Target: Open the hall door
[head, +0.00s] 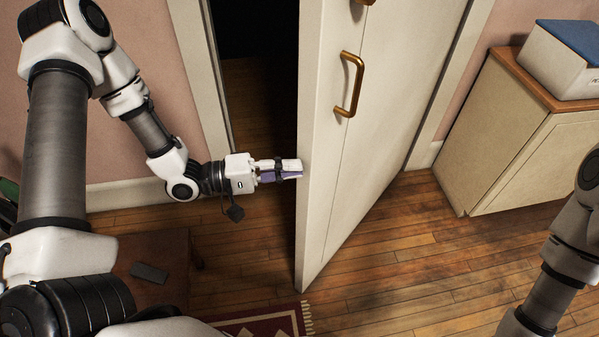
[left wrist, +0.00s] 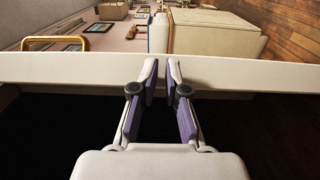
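The hall door (head: 375,110) is a cream panel standing ajar, with a dark opening (head: 258,65) to its left. A brass handle (head: 351,84) is on its visible face; it also shows at the left in the left wrist view (left wrist: 56,42). My left gripper (head: 297,170) is at the door's free edge, below and left of the handle, not on it. In the left wrist view, its purple-padded fingers (left wrist: 162,72) are partly open with a narrow gap, overlapping the pale door edge (left wrist: 240,74). Contact is hard to tell. My right gripper is out of view.
A wooden-topped cabinet (head: 520,140) with a blue-lidded box (head: 560,65) stands right of the door. A red fringed rug (head: 262,323) and a low dark wooden piece (head: 155,262) are at lower left. Wood floor right of the door is clear.

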